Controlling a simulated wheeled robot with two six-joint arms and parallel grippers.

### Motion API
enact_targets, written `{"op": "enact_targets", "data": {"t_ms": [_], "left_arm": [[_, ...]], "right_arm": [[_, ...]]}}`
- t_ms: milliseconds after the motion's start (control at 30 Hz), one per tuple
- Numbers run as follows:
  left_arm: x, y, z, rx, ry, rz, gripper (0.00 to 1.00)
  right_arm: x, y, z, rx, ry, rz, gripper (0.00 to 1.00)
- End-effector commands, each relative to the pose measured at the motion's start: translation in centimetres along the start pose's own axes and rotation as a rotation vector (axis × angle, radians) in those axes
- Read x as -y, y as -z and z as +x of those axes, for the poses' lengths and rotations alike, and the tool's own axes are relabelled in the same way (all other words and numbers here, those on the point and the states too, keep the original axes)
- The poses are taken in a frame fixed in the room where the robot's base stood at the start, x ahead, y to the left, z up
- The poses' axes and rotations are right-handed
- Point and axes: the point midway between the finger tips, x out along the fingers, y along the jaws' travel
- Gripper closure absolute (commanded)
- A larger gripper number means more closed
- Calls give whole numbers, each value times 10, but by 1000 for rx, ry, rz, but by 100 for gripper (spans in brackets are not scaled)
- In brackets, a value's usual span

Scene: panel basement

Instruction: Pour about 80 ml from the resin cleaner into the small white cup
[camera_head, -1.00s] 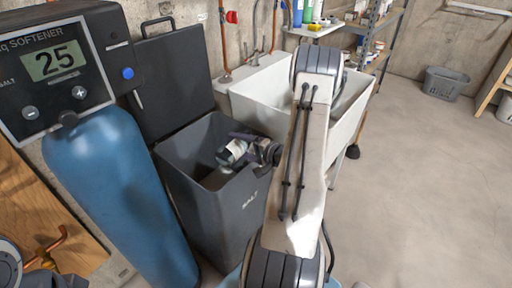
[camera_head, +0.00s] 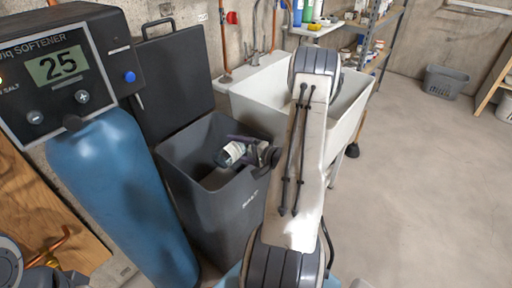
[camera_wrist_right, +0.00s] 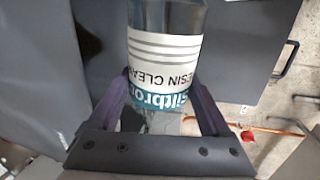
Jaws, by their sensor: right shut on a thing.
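The resin cleaner (camera_head: 229,154) is a bottle with a white and teal label. My right gripper (camera_head: 246,149) is shut on it, and the bottle is tilted far over above the open salt bin. In the right wrist view the resin cleaner (camera_wrist_right: 165,50) stands between the two purple fingers of the right gripper (camera_wrist_right: 160,100), its label upside down. The bottle's mouth is not clear in either view. I do not see the small white cup. My left gripper does not show; only part of what looks like my left arm is at the lower left corner.
The dark grey salt bin (camera_head: 222,215) stands open with its lid (camera_head: 172,80) up behind. The blue softener tank (camera_head: 125,195) is close on its left. A white sink (camera_head: 262,82) is behind my right arm.

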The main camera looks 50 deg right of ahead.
Motion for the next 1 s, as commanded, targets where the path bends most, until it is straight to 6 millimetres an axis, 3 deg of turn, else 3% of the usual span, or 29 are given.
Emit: {"op": "enact_targets", "data": {"t_ms": [767,1000], "left_arm": [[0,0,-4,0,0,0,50],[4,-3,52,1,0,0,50]], "right_arm": [[0,-2,0,6,1,26,91],[-10,-5,1,-41,1,-182,91]]}}
